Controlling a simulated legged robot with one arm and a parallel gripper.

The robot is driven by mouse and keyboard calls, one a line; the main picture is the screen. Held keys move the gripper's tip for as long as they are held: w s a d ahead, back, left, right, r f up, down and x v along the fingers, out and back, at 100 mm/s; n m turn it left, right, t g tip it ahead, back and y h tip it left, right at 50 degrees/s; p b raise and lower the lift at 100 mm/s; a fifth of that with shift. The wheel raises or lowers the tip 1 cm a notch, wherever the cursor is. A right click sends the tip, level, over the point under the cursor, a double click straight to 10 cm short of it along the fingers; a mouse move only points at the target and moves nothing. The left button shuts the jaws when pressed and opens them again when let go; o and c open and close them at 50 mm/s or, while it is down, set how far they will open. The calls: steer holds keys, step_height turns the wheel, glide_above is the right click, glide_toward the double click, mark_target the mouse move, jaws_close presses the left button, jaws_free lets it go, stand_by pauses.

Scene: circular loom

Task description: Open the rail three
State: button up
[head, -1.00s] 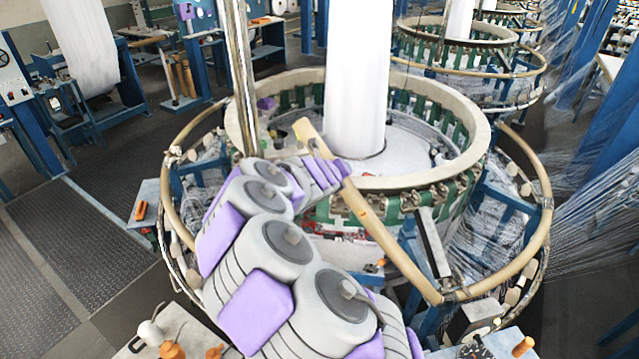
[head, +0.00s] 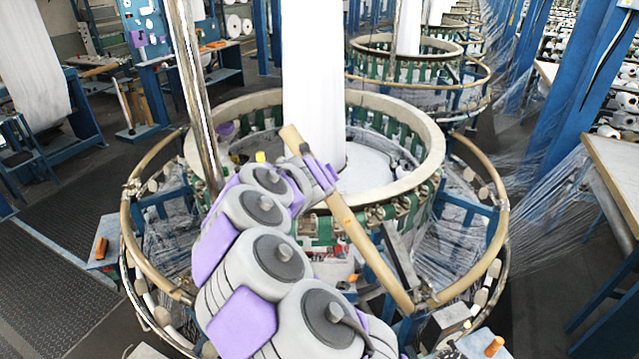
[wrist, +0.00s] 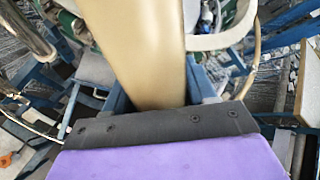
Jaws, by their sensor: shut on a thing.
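The tan rail (head: 362,237) is a straight-looking bar that slants across the front of the near circular loom (head: 420,165). Its lower right end meets the loom's outer ring. Its upper left end is free of the ring and sticks up over the loom's inside, near the white fabric column (head: 312,90). My gripper (head: 322,174) is shut on the rail near that free end. In the wrist view the rail (wrist: 140,45) runs away from the dark edge of my gripper (wrist: 165,118); the fingertips are hidden there.
The outer tan ring (head: 497,215) circles the loom. A metal post (head: 195,85) stands left of my arm. A small table (head: 103,240) with an orange-handled item is at left. Blue frames and threads crowd the right; dark floor (head: 60,265) is open at left.

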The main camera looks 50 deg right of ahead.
steer(key=shift+s+f, duration=0.1)
steer(key=o, duration=1.2)
steer(key=shift+d, duration=0.1)
steer(key=shift+c, duration=0.2)
steer(key=shift+o, duration=1.2)
steer(key=shift+d, duration=0.2)
steer(key=shift+a+r, duration=0.35)
steer(key=v, duration=1.6)
steer(key=shift+s, duration=0.3)
